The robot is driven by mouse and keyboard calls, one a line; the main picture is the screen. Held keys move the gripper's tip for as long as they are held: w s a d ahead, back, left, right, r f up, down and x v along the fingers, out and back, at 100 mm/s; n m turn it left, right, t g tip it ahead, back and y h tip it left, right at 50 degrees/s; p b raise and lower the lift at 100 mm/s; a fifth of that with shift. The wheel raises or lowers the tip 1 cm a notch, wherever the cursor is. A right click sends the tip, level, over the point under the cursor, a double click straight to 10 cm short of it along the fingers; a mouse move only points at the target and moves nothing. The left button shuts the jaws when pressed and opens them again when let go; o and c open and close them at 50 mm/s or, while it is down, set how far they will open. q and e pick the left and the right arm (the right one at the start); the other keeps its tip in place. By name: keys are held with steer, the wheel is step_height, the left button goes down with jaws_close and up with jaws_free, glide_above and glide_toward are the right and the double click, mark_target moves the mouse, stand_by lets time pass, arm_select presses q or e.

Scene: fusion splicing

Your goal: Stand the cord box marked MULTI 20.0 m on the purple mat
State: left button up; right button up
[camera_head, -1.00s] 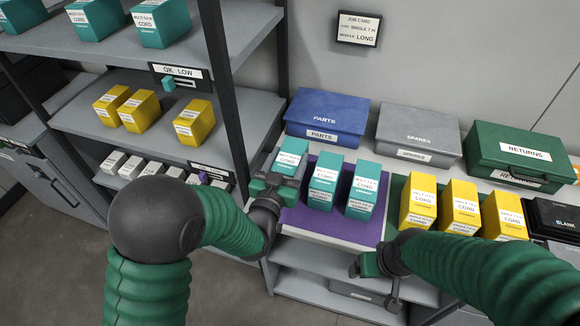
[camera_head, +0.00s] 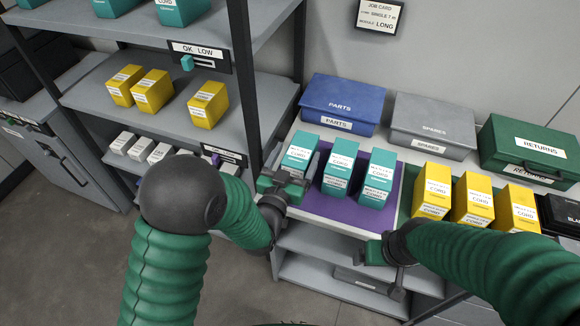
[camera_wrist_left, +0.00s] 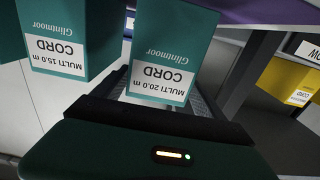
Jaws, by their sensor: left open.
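Three teal cord boxes stand upright in a row on the purple mat (camera_head: 350,212). The leftmost is the MULTI 20.0 m box (camera_head: 300,155); its label reads upside down in the left wrist view (camera_wrist_left: 165,70). The middle teal box (camera_head: 339,168), apparently the MULTI 15.0 m one in the left wrist view (camera_wrist_left: 65,50), is beside it. The right teal box (camera_head: 376,177) has a label too small to read. My left gripper (camera_head: 284,186) is open, at the near side of the MULTI 20.0 m box. My right gripper (camera_head: 376,250) is low in front of the bench; its jaws are unclear.
Yellow boxes (camera_head: 472,200) stand right of the mat on a green area. PARTS (camera_head: 342,103), SPARES (camera_head: 432,122) and RETURNS (camera_head: 530,150) cases line the back. A shelf rack (camera_head: 150,100) with more boxes and a dark post stands close on the left.

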mark_target(294, 168)
arm_select(q)
steer(key=v, duration=0.7)
steer(key=shift+s+d, duration=0.15)
steer(key=shift+d, duration=0.2)
steer(key=s+p, duration=0.1)
steer(key=p, duration=0.3)
steer(key=s+a+p, duration=0.1)
steer(key=p, duration=0.1)
steer(key=shift+s+r+p, duration=0.3)
steer(key=shift+r+p, duration=0.05)
steer(key=shift+r, duration=0.05)
steer(key=shift+s+a+f, duration=0.15)
steer(key=shift+s+f, duration=0.1)
steer(key=shift+s, duration=0.05)
steer(key=shift+w+a+f+n+g+y, duration=0.3)
steer(key=shift+w+a+f+g+y, duration=0.55)
steer(key=shift+w+a+g, duration=0.3)
steer(key=s+a+n+g+y, duration=0.3)
steer(key=s+a+g+y, duration=0.1)
steer(key=s+a+g, duration=0.8)
steer(key=s+a, duration=0.1)
steer(key=s, duration=0.2)
steer(key=shift+s+a+f, duration=0.15)
steer(key=shift+s+a, duration=0.1)
steer(key=shift+s, duration=0.1)
